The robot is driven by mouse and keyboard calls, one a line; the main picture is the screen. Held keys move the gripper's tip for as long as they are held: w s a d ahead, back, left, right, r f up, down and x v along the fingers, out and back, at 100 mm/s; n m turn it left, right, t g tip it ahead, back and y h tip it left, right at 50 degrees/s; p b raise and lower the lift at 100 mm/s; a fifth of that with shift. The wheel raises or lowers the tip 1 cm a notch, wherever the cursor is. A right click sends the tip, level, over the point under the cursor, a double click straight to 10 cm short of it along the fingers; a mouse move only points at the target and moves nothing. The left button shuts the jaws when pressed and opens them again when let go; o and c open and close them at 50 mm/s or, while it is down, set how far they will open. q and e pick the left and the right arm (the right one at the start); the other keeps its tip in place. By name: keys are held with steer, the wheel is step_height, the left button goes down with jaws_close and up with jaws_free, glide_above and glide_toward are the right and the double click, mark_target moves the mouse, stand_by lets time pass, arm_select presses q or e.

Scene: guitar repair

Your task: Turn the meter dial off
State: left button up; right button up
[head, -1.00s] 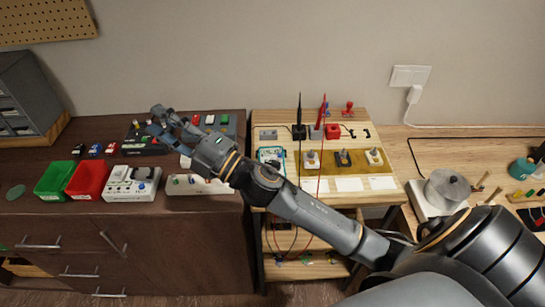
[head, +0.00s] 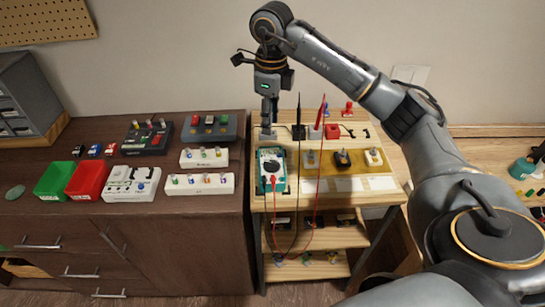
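The meter (head: 272,172) is a teal-edged multimeter with a pale face, lying at the left end of the light wooden stand's top in the head view. A red lead and a dark lead run from its lower part. Its dial is too small to read. My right gripper (head: 268,132) points down just behind the meter's far edge, at the back left of the stand. Its fingers look narrow and edge-on, so the gap between them is unclear. I cannot tell whether it touches anything. My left gripper is out of view.
The dark cabinet at left holds a green bin (head: 53,181), a red bin (head: 88,180) and several small boxes.

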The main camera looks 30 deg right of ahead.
mark_target(272, 162)
steer(key=f+p, duration=0.1)
steer(key=f, duration=0.3)
steer(key=f+p, duration=0.1)
steer(key=f, duration=0.4)
steer(key=f+p, duration=0.1)
steer(key=f, duration=0.3)
steer(key=shift+s+d+f, duration=0.1)
steer(key=shift+d+f, duration=0.2)
steer(key=shift+c, duration=0.2)
jaws_close()
